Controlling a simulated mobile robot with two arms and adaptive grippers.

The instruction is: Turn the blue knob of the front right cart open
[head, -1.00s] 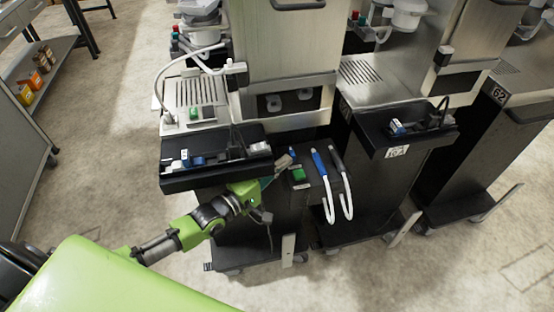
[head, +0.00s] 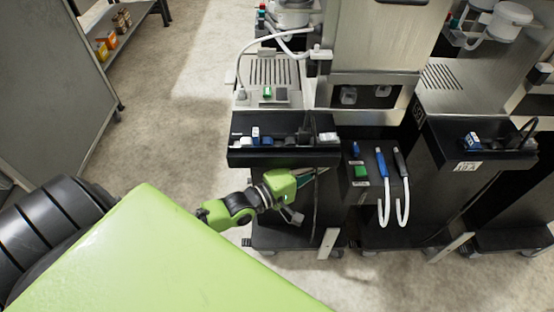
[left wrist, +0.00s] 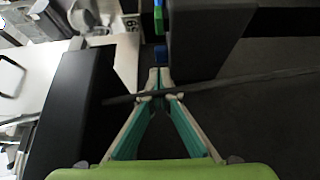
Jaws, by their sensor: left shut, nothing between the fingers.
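The blue knob (head: 355,149) sits on a dark panel on the side of a black cart (head: 290,152), above a green block (head: 361,172). In the left wrist view a blue piece (left wrist: 160,55), apparently this knob, shows just beyond the fingertips, with green above it. My left gripper (head: 326,169) is shut and empty, below the cart's tray and left of the knob, with a gap between. In the left wrist view its fingertips (left wrist: 160,80) meet, and a dark cable (left wrist: 235,82) crosses them. Whether it touches them is unclear. My right gripper is out of view.
A blue-handled hose (head: 381,165) and a grey-handled hose (head: 402,165) hang right of the knob. Another black cart (head: 440,190) stands to the right. A grey panel (head: 55,85) and a shelf are at upper left. Pale floor is clear between.

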